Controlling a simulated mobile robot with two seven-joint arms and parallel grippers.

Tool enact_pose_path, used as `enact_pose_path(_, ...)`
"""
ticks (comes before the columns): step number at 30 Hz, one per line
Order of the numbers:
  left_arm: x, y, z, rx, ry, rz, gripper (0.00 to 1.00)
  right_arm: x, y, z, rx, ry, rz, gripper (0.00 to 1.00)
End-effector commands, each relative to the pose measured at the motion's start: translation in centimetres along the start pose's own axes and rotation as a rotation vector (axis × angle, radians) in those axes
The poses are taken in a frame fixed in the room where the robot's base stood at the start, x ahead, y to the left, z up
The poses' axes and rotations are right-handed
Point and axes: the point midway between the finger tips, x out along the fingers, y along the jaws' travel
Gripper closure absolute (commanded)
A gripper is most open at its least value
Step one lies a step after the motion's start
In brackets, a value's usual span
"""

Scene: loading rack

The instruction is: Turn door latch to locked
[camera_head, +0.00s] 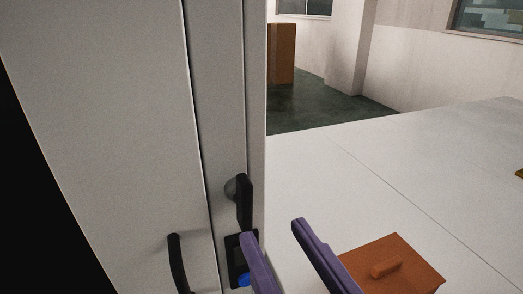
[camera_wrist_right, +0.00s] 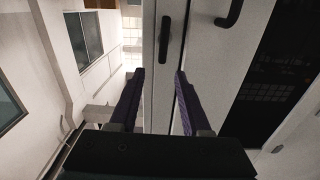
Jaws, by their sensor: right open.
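The door latch (camera_head: 244,201) is a black upright lever on a round grey base, on the narrow white door frame strip in the head view. It also shows as a dark bar (camera_wrist_right: 165,40) in the right wrist view, ahead of and between the fingers. My right gripper (camera_head: 272,228) has two purple fingers, open and empty, just below and to the right of the latch in the picture. It shows in the right wrist view too (camera_wrist_right: 160,74). The fingers look apart from the latch. My left gripper is not in view.
A black curved handle (camera_head: 177,262) is on the white door panel (camera_head: 110,120) left of the latch. A dark panel with a blue spot (camera_head: 238,262) sits below the latch. An orange-brown box (camera_head: 405,252) rests on the white surface (camera_head: 440,170) at right.

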Motion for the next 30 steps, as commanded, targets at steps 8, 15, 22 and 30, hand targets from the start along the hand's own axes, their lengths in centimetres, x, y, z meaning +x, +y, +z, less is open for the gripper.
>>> enact_pose_path(8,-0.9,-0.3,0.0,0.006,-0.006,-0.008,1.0,4.2,0.0,-0.4,0.001,0.004,0.0,0.53)
enact_pose_path(15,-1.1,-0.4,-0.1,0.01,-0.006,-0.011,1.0,8.2,0.0,-0.2,0.0,0.002,-0.001,0.53)
enact_pose_path(22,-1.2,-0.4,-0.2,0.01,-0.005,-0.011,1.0,9.7,0.0,-0.1,0.001,0.0,-0.001,0.53)
enact_pose_path(30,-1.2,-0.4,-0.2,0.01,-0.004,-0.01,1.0,9.7,0.0,-0.1,0.001,0.0,-0.001,0.55)
